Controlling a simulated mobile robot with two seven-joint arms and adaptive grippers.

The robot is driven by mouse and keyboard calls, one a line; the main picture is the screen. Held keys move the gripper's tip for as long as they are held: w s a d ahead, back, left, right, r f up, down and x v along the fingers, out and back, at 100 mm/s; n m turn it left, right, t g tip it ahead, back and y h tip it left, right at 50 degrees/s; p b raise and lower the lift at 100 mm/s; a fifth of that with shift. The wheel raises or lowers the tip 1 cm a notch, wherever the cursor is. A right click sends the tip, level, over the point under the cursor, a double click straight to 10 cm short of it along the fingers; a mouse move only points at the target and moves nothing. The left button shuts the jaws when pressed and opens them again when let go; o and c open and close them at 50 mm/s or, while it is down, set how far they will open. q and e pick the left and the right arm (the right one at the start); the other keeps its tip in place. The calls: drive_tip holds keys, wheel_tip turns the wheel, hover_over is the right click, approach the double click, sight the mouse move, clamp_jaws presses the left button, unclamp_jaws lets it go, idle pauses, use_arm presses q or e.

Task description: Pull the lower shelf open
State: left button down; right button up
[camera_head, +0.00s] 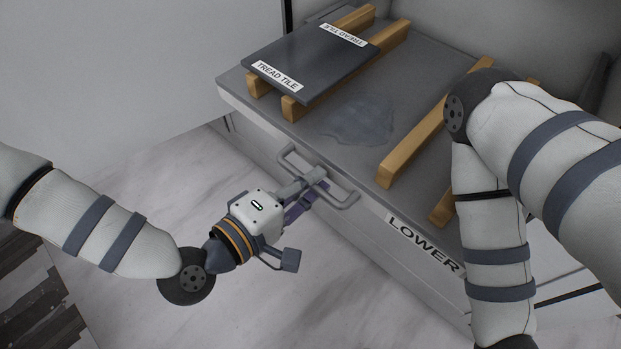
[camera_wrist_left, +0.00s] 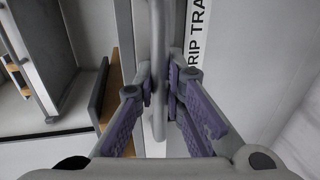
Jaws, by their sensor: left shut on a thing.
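The lower shelf (camera_head: 300,116) is a grey slab with a front edge labelled LOWER (camera_head: 424,243). A grey bar handle (camera_head: 342,197) is fixed on its front. My left gripper (camera_head: 312,184) is at the middle of the handle, its purple-padded fingers shut around the bar. In the left wrist view the handle bar (camera_wrist_left: 158,60) runs upright between the fingers. My right arm (camera_head: 490,215) comes down at the right over the shelf; its gripper is out of the picture.
A dark slab labelled TREAD TILE (camera_head: 310,65) rests on wooden bars (camera_head: 293,104) on the shelf. More wooden bars (camera_head: 412,155) lie bare to the right. A damp-looking patch (camera_head: 358,118) lies between. Pale floor (camera_head: 190,180) is clear in front.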

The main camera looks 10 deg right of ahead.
use_arm(q)
drive_tip(key=c, duration=1.9)
unclamp_jaws()
drive_tip(key=v, duration=1.2)
drive_tip(key=shift+f, duration=0.1)
